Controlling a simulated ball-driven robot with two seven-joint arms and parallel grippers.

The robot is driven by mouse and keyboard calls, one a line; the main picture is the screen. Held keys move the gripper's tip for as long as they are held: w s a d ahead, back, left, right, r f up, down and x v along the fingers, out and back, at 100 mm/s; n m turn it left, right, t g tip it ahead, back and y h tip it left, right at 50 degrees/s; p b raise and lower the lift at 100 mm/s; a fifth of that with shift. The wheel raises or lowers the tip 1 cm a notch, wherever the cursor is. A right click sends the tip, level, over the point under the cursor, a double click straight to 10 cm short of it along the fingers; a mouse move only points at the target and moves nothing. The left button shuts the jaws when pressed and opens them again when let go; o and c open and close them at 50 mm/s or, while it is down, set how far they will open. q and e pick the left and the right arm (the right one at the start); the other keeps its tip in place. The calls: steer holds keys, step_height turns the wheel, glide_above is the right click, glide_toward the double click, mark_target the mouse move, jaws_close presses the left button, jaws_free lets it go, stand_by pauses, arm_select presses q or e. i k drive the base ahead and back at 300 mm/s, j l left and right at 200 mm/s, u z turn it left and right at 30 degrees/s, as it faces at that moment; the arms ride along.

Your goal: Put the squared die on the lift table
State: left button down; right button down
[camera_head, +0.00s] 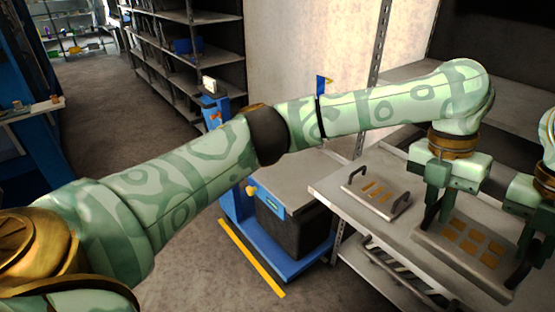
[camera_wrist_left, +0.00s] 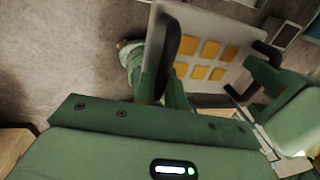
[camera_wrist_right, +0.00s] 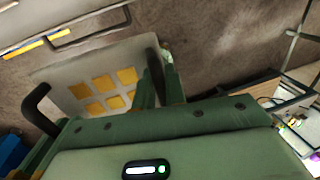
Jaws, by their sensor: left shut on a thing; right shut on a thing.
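The squared die (camera_head: 452,252) is a grey plate with several gold squares and a dark handle at each end. My left gripper (camera_head: 430,215) is shut on its left handle, and my right gripper (camera_head: 522,240) is shut on its right handle. The die hangs in front of the rack at the right of the head view. Its plate also shows in the left wrist view (camera_wrist_left: 225,36) and the right wrist view (camera_wrist_right: 95,64), with floor beyond it. The lift table (camera_head: 318,163) has a grey top and blue base, left of the rack; its top looks empty, though my left arm covers part.
Another die (camera_head: 356,192) with gold strips and two handles lies on the rack shelf (camera_head: 335,195). A lower shelf holds a further handled plate (camera_head: 395,268). A yellow floor stripe (camera_head: 250,257) runs before the lift table. Dark shelving (camera_head: 175,60) stands behind; floor at left is clear.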

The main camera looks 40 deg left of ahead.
mark_target(290, 165)
steer(key=j, duration=3.45)
